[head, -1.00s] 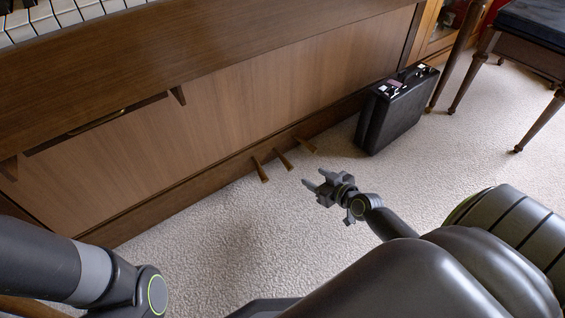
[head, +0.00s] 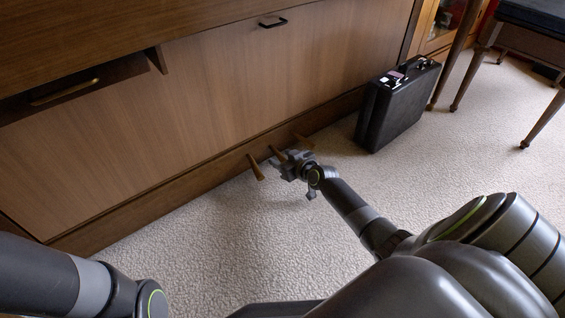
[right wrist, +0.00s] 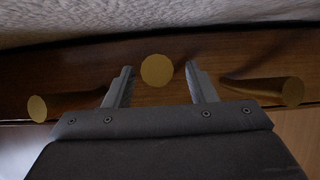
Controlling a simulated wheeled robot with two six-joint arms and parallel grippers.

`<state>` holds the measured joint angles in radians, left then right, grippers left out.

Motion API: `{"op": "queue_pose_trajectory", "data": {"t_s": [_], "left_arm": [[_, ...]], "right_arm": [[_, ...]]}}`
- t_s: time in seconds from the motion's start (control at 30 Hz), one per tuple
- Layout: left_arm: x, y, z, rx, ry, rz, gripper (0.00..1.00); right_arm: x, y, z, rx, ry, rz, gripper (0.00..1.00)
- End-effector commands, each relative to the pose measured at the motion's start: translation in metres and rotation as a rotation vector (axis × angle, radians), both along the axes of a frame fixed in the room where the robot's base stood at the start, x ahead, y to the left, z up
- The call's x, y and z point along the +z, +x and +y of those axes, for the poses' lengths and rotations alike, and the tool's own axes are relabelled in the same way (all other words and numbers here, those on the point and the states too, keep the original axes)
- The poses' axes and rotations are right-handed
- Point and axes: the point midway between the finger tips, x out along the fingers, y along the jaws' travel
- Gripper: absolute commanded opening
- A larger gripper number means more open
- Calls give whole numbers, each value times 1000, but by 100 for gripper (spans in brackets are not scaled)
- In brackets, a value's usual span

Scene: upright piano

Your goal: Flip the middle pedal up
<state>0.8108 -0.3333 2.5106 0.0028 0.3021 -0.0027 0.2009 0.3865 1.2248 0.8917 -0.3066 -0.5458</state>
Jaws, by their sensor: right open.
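Three brass pedals stick out from the base of the piano (head: 200,120). The middle pedal (head: 278,153) lies between the left pedal (head: 256,168) and the right pedal (head: 303,142). My right gripper (head: 276,164) is at the middle pedal, close to the carpet. In the right wrist view the round end of the middle pedal (right wrist: 157,70) shows between the two open fingers (right wrist: 160,84), with a gap on each side. The outer pedals (right wrist: 37,108) and (right wrist: 292,91) lie outside the fingers. My left gripper is out of view; only part of the left arm shows.
A black briefcase (head: 397,104) stands on the carpet right of the pedals, against the piano. A bench (head: 515,40) with wooden legs is at the upper right. The carpet (head: 215,235) in front of the piano is clear.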

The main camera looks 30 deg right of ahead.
Motion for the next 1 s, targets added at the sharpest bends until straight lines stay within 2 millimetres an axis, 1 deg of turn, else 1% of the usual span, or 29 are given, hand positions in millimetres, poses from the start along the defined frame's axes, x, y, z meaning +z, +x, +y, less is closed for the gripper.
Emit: {"op": "queue_pose_trajectory", "data": {"t_s": [0.33,0.7,0.73,0.9,1.0], "left_arm": [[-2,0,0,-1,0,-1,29],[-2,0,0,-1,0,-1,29],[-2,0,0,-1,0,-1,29],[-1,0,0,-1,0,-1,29],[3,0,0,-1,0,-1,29]], "right_arm": [[-1,3,0,0,0,0,51],[-1,3,0,0,0,0,2],[-1,3,0,0,0,0,0],[-1,3,0,0,0,1,0],[2,3,0,0,0,6,0]]}}
